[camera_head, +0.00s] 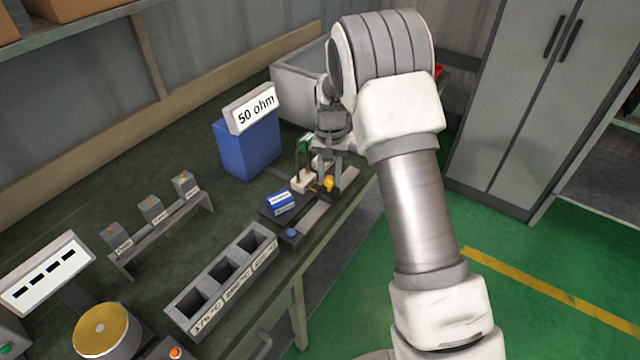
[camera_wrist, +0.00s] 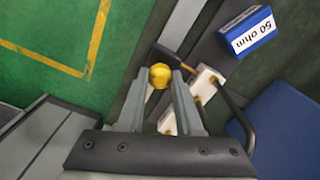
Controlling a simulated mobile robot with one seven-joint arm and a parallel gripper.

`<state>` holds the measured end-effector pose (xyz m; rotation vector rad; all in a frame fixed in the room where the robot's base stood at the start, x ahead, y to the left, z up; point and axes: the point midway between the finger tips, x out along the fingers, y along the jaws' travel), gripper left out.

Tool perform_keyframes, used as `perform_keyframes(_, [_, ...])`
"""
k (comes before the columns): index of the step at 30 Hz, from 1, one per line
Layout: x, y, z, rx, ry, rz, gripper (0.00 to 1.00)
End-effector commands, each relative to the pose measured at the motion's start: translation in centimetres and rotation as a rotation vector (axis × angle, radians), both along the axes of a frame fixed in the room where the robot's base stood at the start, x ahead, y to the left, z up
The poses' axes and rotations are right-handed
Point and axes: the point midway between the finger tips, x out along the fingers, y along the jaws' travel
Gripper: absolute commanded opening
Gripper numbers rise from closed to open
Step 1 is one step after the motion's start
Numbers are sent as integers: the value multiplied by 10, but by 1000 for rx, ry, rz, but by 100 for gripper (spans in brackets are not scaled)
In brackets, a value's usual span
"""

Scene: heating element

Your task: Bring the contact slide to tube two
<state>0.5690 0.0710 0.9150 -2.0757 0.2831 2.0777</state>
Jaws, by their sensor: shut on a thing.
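My gripper (camera_head: 328,172) points down over the apparatus at the table's right edge. In the wrist view my gripper (camera_wrist: 160,88) has its fingers closed around a round yellow knob (camera_wrist: 160,76), which appears to belong to the contact slide. The knob also shows below the fingers in the head view (camera_head: 328,184). A dark arm runs from the knob towards a white block (camera_wrist: 207,82) with a brass part. A second white block (camera_wrist: 168,122) is partly hidden by a finger. I cannot tell which part is tube two.
A small blue 50 ohm block (camera_head: 281,203) lies beside the grey rail (camera_head: 313,213). A blue box (camera_head: 247,150) with a 50 ohm sign stands behind. A labelled grey tray (camera_head: 196,322) and a rack (camera_head: 160,230) with several small blocks are to the left.

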Motion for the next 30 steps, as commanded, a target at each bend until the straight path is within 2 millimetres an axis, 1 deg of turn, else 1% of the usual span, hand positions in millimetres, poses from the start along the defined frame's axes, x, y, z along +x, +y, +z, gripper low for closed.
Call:
perform_keyframes(2, [3, -1, 1, 1, -4, 2, 0])
perform_keyframes(9, [3, -1, 1, 1, -4, 2, 0])
perform_keyframes(10, [3, -1, 1, 1, -4, 2, 36])
perform_keyframes(12, [3, -1, 1, 1, -4, 2, 48])
perform_keyframes(15, [2, -1, 1, 0, -3, 2, 65])
perform_keyframes(25, [2, -1, 2, 0, -2, 1, 65])
perform_keyframes(28, [2, -1, 12, 1, -4, 2, 65])
perform_keyframes(30, [3, -1, 23, 1, -4, 2, 65])
